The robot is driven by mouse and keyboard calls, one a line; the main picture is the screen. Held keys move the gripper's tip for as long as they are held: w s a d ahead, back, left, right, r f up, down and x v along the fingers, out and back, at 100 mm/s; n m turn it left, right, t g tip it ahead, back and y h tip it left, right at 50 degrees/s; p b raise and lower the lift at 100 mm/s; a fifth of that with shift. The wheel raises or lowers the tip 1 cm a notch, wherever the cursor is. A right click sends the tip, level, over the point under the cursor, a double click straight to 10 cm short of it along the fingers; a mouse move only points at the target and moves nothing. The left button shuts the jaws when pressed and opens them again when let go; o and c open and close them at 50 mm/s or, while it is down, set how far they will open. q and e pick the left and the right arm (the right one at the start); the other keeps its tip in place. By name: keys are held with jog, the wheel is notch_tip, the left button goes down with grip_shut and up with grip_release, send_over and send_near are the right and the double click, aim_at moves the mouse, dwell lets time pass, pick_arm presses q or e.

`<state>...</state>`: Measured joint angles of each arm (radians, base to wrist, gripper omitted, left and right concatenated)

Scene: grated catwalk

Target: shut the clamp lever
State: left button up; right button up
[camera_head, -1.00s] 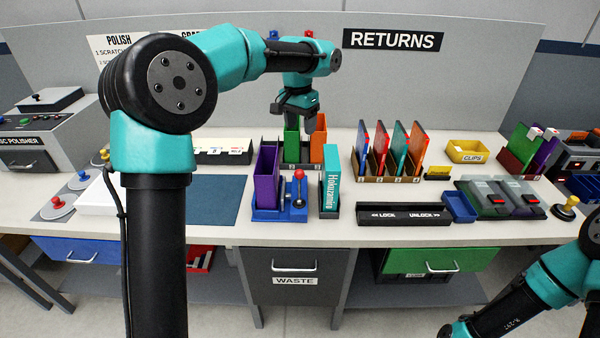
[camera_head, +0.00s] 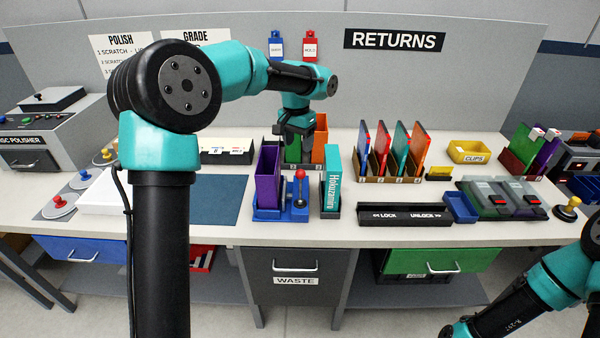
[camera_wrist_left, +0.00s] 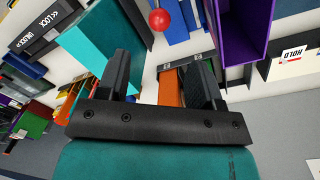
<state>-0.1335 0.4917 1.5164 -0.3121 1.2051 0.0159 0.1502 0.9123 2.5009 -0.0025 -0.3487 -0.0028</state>
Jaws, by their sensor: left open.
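The clamp lever (camera_head: 300,185) has a red ball knob on a thin upright metal rod and stands on a blue clamp base (camera_head: 292,214). A purple case (camera_head: 267,176) stands upright in the base, left of the lever. My left gripper (camera_head: 298,140) is open and empty, above and behind the lever, pointing down. In the left wrist view the open fingers (camera_wrist_left: 158,75) show with the red knob (camera_wrist_left: 160,20) beyond them, apart from both. My right arm shows at the lower right, but its gripper is out of the frame.
A teal book (camera_head: 332,180) stands close right of the lever. Green and orange cases stand behind it. A black lock/unlock tray (camera_head: 404,214) lies to the right. A blue mat (camera_head: 215,200) to the left is bare.

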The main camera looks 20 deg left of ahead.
aim_at(300, 170)
pick_arm(q)
jog(key=f, duration=1.1)
jog(key=shift+d, duration=0.35)
jog(key=shift+c, duration=0.2)
jog(key=c, duration=0.9)
jog(key=shift+o, duration=0.2)
